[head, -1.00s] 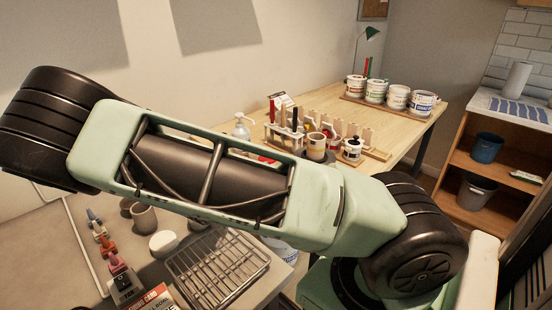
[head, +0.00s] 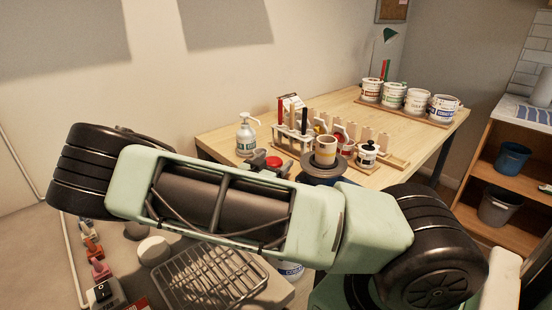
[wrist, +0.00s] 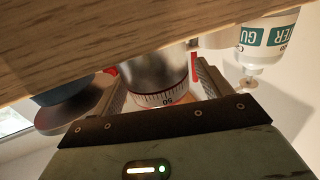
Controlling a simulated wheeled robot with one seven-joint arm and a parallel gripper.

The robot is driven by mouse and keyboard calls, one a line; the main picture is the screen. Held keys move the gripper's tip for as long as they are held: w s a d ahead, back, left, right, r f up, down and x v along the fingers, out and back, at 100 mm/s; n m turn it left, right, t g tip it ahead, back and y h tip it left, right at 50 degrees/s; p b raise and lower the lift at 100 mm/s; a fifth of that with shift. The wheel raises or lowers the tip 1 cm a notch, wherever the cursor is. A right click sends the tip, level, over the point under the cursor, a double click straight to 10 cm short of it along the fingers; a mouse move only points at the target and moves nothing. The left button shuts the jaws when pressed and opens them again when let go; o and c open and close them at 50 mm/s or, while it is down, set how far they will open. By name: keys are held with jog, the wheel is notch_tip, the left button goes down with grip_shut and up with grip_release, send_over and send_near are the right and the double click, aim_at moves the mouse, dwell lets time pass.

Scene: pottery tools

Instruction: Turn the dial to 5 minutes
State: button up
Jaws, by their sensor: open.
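The dial timer shows in the wrist view as a silver cylinder (wrist: 158,72) with a white numbered ring (wrist: 155,99). A number like 50 is on the ring, but I cannot read the setting surely. Red parts show at its sides. My gripper (wrist: 160,88) is open, with one finger on each side of the dial; I cannot tell whether they touch it. In the head view a red round top (head: 273,162), likely the timer, shows just behind my arm, which hides its lower part and most of my gripper.
A soap bottle (head: 246,136) stands left of the red top, also in the wrist view (wrist: 268,38). To the right are a potter's wheel with a cup (head: 326,150), a tool rack (head: 292,143) and a small jar (head: 367,155). Glaze tubs (head: 418,101) stand farther back.

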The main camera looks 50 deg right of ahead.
jog(key=shift+w+d, duration=0.2)
jog(key=shift+d, duration=0.5)
jog(key=c, duration=1)
jog(key=shift+f+m+g+b, duration=0.2)
jog(key=shift+m+g+b, duration=0.2)
jog(key=shift+g+b, duration=0.15)
jog(key=shift+s+r+m+g+h+b, duration=0.15)
jog(key=shift+m+g+h+b, duration=0.25)
jog(key=shift+g, duration=0.45)
jog(key=o, duration=1)
